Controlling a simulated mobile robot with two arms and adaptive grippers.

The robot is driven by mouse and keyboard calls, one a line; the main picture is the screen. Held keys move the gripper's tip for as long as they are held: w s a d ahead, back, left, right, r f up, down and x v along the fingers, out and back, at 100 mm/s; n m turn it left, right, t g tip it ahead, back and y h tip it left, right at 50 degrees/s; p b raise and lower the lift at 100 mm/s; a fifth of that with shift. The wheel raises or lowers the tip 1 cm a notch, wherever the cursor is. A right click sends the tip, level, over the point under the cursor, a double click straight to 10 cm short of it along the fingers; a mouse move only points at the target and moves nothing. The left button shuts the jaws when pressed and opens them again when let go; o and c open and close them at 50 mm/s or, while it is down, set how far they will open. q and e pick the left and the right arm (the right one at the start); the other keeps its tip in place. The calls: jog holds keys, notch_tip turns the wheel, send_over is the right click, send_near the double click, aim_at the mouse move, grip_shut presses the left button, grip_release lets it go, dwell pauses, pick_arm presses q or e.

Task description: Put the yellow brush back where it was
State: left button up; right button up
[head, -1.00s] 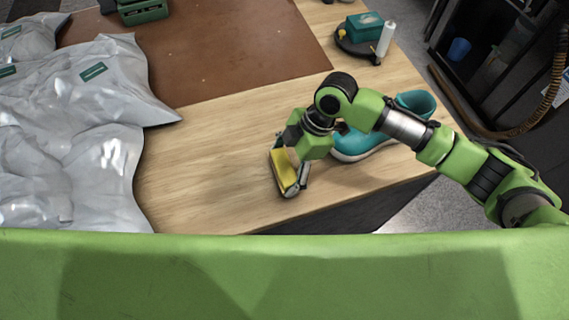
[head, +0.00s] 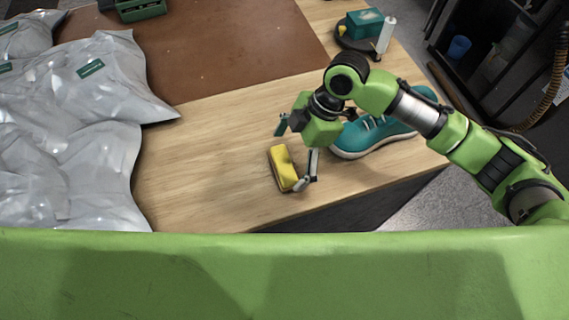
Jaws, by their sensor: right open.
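The yellow brush (head: 283,168) lies on the bare wooden table near its front edge, its long side running away from me. My right gripper (head: 296,158) is open just above and to the right of the brush. One finger shows beyond the brush's far end and the other near its right front side; it does not hold the brush. A teal sneaker (head: 372,134) with a white sole stands on the table to the right, partly hidden behind my right arm. My left gripper is out of view.
Grey plastic bags (head: 75,130) cover the left of the table. A brown mat (head: 210,45) lies at the back. A dark round tray (head: 345,41) with a teal box (head: 364,22) and a white bottle (head: 386,35) is at the back right. Wood left of the brush is clear.

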jog(key=b+v, duration=0.1)
jog(key=v, duration=0.7)
jog(key=shift+r+b, duration=0.3)
jog(key=shift+b, duration=0.1)
jog(key=shift+d, duration=0.1)
